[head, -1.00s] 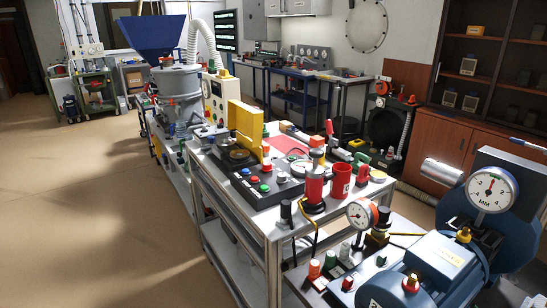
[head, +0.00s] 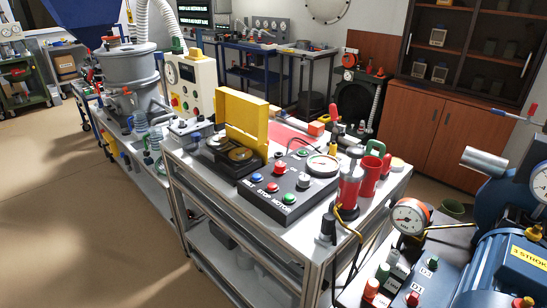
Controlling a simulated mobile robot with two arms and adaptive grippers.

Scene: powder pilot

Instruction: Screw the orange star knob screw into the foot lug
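I cannot make out an orange star knob screw or a foot lug for certain. A small orange piece (head: 316,128) lies at the back of the cart top (head: 385,190), too small to tell its shape. A red-topped upright part (head: 333,112) stands near it. A blue motor-like machine (head: 500,265) is at the lower right, cut off by the frame edge, and its feet are hidden. Neither of my grippers shows in the head view.
On the cart are a black control panel (head: 287,190) with buttons and a dial, an open yellow case (head: 242,120), and a red cup (head: 371,175). A gauge (head: 409,217) stands at the right. Open floor (head: 80,200) lies at the left.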

